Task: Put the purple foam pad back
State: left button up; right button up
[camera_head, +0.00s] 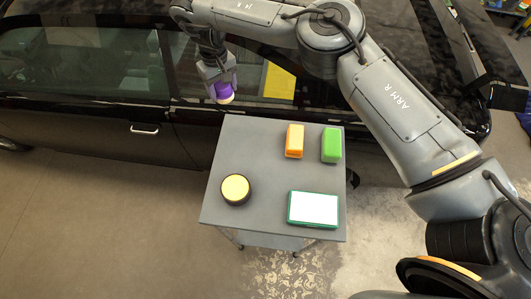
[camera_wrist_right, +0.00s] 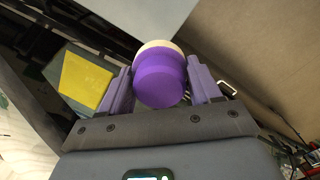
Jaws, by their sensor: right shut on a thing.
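The purple foam pad (camera_head: 223,93) is a round purple piece with a pale cream face. My right gripper (camera_head: 219,84) is shut on it and holds it near the black car's side, just beyond the far left corner of the grey cart. In the right wrist view the pad (camera_wrist_right: 160,80) sits between the two fingers of my right gripper (camera_wrist_right: 160,88), with the cream face pointing away from the palm. My left gripper is in neither view.
The grey cart top (camera_head: 265,180) carries an orange block (camera_head: 294,141), a green block (camera_head: 332,145), a round black pad with a yellow face (camera_head: 236,189) and a green-edged white pad (camera_head: 314,209). Its middle and far left are bare. The black car (camera_head: 90,125) stands behind it.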

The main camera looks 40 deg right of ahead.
aim_at(227, 97)
jog(key=shift+s+a+f, duration=0.15)
jog(key=shift+f, duration=0.4)
jog(key=shift+s+a+f, duration=0.1)
jog(key=shift+f, duration=0.45)
jog(key=shift+s+d+f+b, duration=0.25)
jog(key=shift+d+f+b, duration=0.25)
jog(key=shift+f, duration=0.3)
jog(key=s+d+f, duration=0.1)
jog(key=s+f, duration=0.1)
jog(key=s, duration=0.1)
jog(key=s+d+f, duration=0.1)
jog(key=s+f, duration=0.1)
jog(key=s, duration=0.1)
jog(key=s+d+f, duration=0.1)
jog(key=s+f, duration=0.1)
jog(key=s, duration=0.1)
jog(key=shift+s+d+f, duration=0.1)
jog(key=shift+s+d, duration=0.3)
notch_tip(227, 97, down, 3)
jog(key=shift+f+b, duration=0.2)
jog(key=shift+b, duration=0.1)
jog(key=shift+f, duration=0.3)
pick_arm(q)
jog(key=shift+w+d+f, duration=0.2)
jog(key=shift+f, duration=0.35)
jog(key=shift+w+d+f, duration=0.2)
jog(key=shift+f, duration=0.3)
pick_arm(e)
jog(key=shift+f, duration=0.1)
